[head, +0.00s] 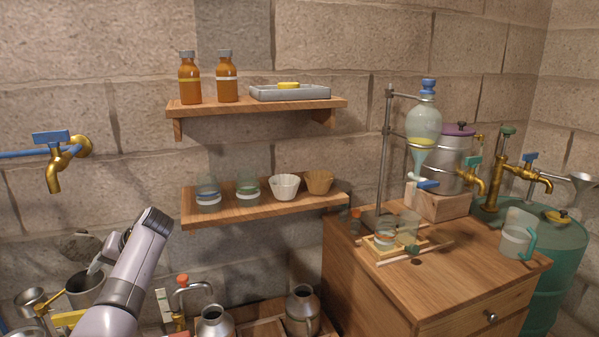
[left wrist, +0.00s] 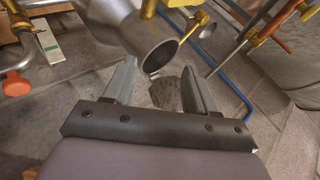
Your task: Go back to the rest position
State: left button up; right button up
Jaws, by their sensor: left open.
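My left arm (head: 135,265) rises from the bottom left of the head view and bends over the metal pots. Its gripper is mostly hidden behind the arm there. In the left wrist view my left gripper (left wrist: 159,68) has its two fingers spread apart, with nothing held between them. An open-ended metal vessel (left wrist: 158,52) lies just past the fingertips; I cannot tell whether it touches a finger. A grey metal pot (head: 86,288) stands beside the arm in the head view. My right gripper is in neither view.
A wall tap (head: 58,160) is at left. The lower shelf (head: 265,207) holds cups; the upper shelf (head: 255,105) holds bottles and a tray. Metal cans (head: 301,310) stand low at centre. The wooden cabinet (head: 390,290) carries a glass funnel (head: 424,122) on a stand.

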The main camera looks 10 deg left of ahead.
pick_arm(q)
jog(key=s+d+f+m+t+h, duration=0.1)
jog(key=s+d+f+m+t, duration=0.2)
jog(key=f, duration=0.4)
jog(key=s+d+f+m+t+h, duration=0.1)
jog(key=s+d+f+t+h, duration=0.1)
jog(key=d+f, duration=0.4)
jog(key=s+d+f+m+t+h, duration=0.1)
jog(key=s+d+f+m+t, duration=0.15)
jog(key=f, duration=0.55)
jog(key=s+d+m+t+h+p, duration=0.1)
jog(key=s+d+t+h, duration=0.2)
jog(key=s+d, duration=1.5)
jog(key=s+h, duration=0.2)
jog(key=h, duration=0.2)
jog(key=shift+s+d+h, duration=0.3)
jog(key=shift+d+h, duration=0.1)
